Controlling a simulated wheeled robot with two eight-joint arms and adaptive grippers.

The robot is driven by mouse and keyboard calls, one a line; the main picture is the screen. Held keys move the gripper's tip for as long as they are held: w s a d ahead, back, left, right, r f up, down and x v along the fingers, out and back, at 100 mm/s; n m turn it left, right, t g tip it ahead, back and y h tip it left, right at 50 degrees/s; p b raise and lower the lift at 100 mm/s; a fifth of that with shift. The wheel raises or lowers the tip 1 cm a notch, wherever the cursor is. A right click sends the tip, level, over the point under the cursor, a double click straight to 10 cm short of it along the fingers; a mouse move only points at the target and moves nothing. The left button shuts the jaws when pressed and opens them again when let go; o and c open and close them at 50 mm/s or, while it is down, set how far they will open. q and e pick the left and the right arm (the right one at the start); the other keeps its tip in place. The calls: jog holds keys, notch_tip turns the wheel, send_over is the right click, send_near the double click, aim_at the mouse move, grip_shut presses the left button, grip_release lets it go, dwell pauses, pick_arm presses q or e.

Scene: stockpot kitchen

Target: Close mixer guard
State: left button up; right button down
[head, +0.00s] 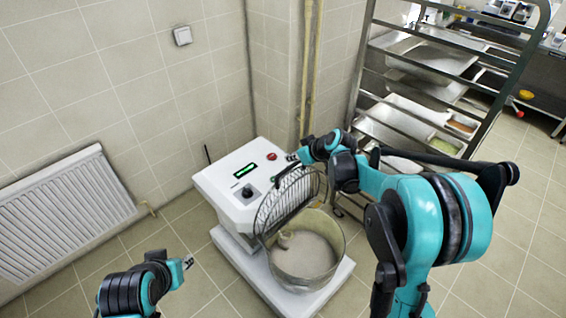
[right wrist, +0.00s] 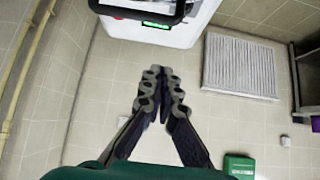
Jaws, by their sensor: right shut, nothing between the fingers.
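The mixer (head: 240,187) is a white machine with a green display on a white base. My right gripper (head: 293,157) is shut and empty near the guard's upper edge and the control panel. Whether it touches the guard is unclear. In the right wrist view the closed fingers (right wrist: 162,75) point at the mixer's white body (right wrist: 152,32), with a black bar (right wrist: 140,14) beyond them. My left gripper (head: 188,262) is low, left of the mixer; its jaws are too small to judge.
A rack (head: 400,118) with trays stands behind and right of the mixer. A radiator (head: 65,215) is on the left wall, and a pipe (head: 307,75) runs up behind the mixer. Tiled floor is open left of the mixer. A green box (right wrist: 238,166) shows in the right wrist view.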

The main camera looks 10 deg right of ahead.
aim_at(284, 171)
jog(key=shift+n, duration=0.3)
jog(key=b+x, duration=0.1)
jog(key=x, duration=0.2)
jog(key=d+f+b+x, duration=0.1)
jog(key=x, duration=0.3)
jog(key=d+b+x, duration=0.1)
jog(key=x, duration=0.3)
jog(key=shift+s+f, duration=0.1)
jog(key=shift+f, duration=0.4)
jog(key=shift+s+d, duration=0.1)
jog(key=shift+s, duration=0.2)
jog(key=shift+f+y, duration=0.2)
jog(key=shift+y, duration=0.1)
jog(key=shift+s+d, duration=0.15)
